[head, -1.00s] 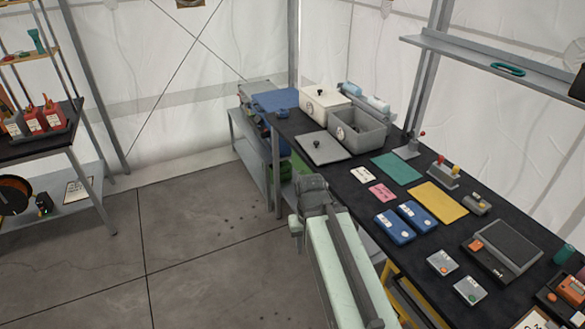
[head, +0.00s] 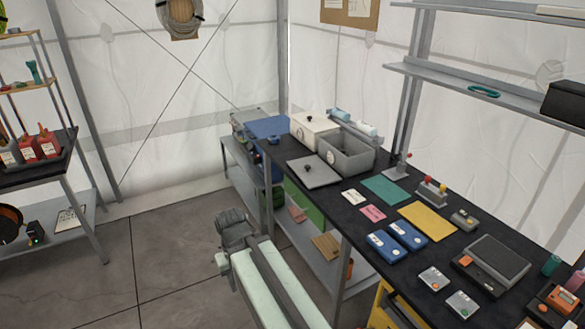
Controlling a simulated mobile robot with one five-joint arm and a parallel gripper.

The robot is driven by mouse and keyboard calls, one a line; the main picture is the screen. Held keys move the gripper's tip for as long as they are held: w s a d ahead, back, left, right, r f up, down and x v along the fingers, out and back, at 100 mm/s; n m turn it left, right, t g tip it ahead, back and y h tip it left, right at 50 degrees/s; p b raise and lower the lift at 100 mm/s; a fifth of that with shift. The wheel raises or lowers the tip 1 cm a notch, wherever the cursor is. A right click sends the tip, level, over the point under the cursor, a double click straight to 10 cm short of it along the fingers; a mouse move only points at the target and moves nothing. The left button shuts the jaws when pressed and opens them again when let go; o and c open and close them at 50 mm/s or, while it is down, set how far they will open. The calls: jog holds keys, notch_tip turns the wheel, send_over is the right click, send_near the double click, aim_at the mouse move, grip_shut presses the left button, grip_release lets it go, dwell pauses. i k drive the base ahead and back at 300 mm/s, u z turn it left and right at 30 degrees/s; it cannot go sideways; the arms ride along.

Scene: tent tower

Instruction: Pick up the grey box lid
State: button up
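The grey box lid (head: 314,173) lies flat on the black-topped table, with a dark round knob near its middle. It is just left of the open grey box (head: 346,154), which carries a round label. My gripper (head: 226,262) is at the end of my pale green arm, in front of the table and to the lower left of the lid, well apart from it. Its fingers are small and partly hidden, so I cannot see whether they are open.
A closed white box (head: 316,131) stands behind the grey box. A green mat (head: 385,190), yellow mat (head: 427,221) and blue cases (head: 383,246) lie to the right on the table (head: 333,208). A shelf with boards is under the table.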

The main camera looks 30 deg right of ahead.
aim_at(312, 171)
jog(key=u, duration=0.3)
jog(key=i, duration=2.1)
jog(key=z, duration=0.6)
jog(key=k, duration=0.75)
jog(key=z, duration=0.25)
jog(key=i, duration=0.75)
jog(key=u, duration=0.05)
